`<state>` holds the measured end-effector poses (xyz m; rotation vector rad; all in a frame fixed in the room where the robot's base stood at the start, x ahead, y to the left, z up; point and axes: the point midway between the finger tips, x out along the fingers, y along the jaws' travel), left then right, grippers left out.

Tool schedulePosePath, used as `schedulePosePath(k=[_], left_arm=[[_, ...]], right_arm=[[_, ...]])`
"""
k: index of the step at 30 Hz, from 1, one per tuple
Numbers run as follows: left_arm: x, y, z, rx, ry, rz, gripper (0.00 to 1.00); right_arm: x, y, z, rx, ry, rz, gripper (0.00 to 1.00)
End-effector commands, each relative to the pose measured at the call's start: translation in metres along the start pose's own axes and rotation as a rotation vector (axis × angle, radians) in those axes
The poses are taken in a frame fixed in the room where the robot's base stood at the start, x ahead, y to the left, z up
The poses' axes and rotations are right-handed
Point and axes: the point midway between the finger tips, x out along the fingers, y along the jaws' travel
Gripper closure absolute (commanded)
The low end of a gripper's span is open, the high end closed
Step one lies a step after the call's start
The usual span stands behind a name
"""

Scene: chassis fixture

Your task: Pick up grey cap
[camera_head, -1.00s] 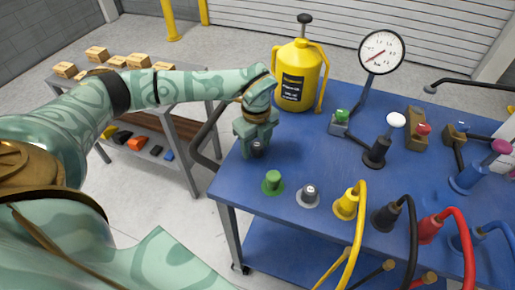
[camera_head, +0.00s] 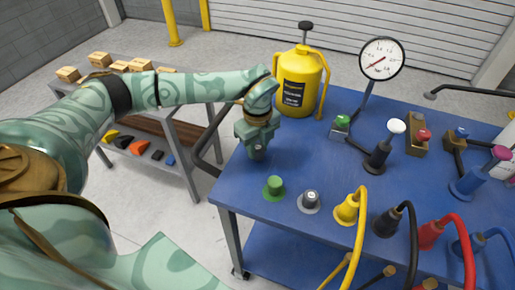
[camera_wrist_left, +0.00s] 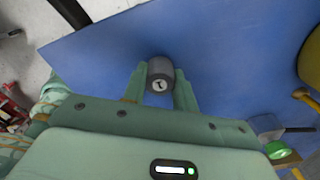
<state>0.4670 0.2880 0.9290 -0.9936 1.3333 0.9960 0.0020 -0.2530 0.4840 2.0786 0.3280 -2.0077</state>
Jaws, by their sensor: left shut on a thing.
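My left gripper (camera_head: 257,145) is shut on a grey cap (camera_head: 258,153) over the left part of the blue table. In the left wrist view the grey cap (camera_wrist_left: 160,72), a short cylinder with a dark mark on its pale end, sits between the two green fingers. I cannot tell whether its underside touches the table. Another grey piece (camera_head: 309,200) with a pale top stands on a round base near the table's front edge. My right gripper is not in view.
A green cap (camera_head: 274,187) stands left of the grey piece on the table (camera_head: 320,160). A yellow can (camera_head: 299,82), a dial gauge (camera_head: 381,60) and a black post with a white knob (camera_head: 380,152) stand further back. Yellow, black and red cabled plugs line the front right.

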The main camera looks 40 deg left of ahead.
Motion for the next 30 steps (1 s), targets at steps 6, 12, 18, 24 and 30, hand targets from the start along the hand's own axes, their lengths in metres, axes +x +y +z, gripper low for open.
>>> schedulePosePath(k=[6,12,18,24,30], left_arm=[[-0.047,0.015,-0.011,0.003,-0.001,-0.006,1.00],[-0.091,0.055,-0.040,0.006,-0.001,-0.004,1.00],[-0.109,0.092,-0.068,0.003,0.000,-0.003,1.00],[-0.118,0.110,-0.081,0.001,0.000,-0.002,1.00],[-0.119,0.113,-0.083,-0.001,0.000,-0.001,1.00]], right_arm=[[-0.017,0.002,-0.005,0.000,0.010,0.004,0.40],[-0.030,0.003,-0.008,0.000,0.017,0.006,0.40],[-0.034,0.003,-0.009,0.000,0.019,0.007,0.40],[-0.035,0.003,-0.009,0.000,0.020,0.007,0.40],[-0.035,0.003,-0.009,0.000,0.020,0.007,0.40]])
